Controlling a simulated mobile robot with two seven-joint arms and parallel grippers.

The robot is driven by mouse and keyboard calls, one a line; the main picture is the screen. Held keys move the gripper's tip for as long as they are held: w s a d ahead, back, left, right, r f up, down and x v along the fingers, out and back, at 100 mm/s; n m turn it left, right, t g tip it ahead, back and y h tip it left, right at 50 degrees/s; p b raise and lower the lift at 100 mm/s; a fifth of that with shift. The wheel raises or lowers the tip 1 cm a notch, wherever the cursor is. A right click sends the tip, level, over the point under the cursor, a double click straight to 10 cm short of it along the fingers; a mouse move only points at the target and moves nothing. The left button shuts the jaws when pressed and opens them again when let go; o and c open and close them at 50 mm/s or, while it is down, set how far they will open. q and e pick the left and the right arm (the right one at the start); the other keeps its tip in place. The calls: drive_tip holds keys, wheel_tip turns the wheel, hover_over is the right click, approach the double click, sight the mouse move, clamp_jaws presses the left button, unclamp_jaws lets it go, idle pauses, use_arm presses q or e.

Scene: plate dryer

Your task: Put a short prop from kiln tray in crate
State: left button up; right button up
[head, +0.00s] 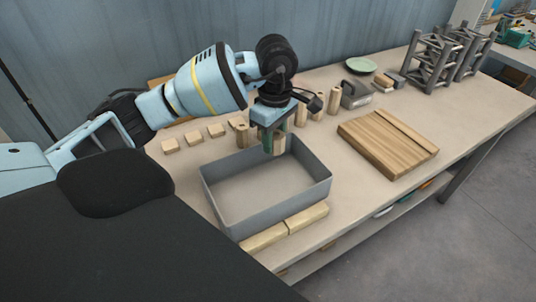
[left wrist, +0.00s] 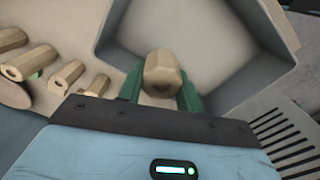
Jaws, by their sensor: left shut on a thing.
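My left gripper (head: 273,137) is shut on a short prop (head: 279,144), a tan faceted post with a hole in its end. In the left wrist view the prop (left wrist: 162,71) sits between the green fingers of the gripper (left wrist: 160,88). The grey crate (head: 232,222) is an open box on the table. The held prop is at the crate's far side, over its opening in the head view. The crate's wall (left wrist: 110,25) also shows in the wrist view. The crate's visible floor is bare. My right gripper is not in view.
Several tan posts (head: 334,101) stand behind the crate, and small blocks (head: 169,146) lie to its left. Two long tan bars (head: 264,238) lie along its front. A wooden board (head: 388,143) lies to the right, with grey metal frames (head: 433,62) farther back.

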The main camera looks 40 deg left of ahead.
sight(273, 174)
use_arm(q)
drive_tip(key=shift+f, duration=4.55)
drive_tip(key=shift+f, duration=0.2)
drive_tip(key=o, duration=1)
drive_tip(key=shift+o, duration=0.2)
drive_tip(key=shift+r, duration=0.1)
wheel_tip(273, 174, up, 12)
drive_tip(key=shift+r, duration=0.1)
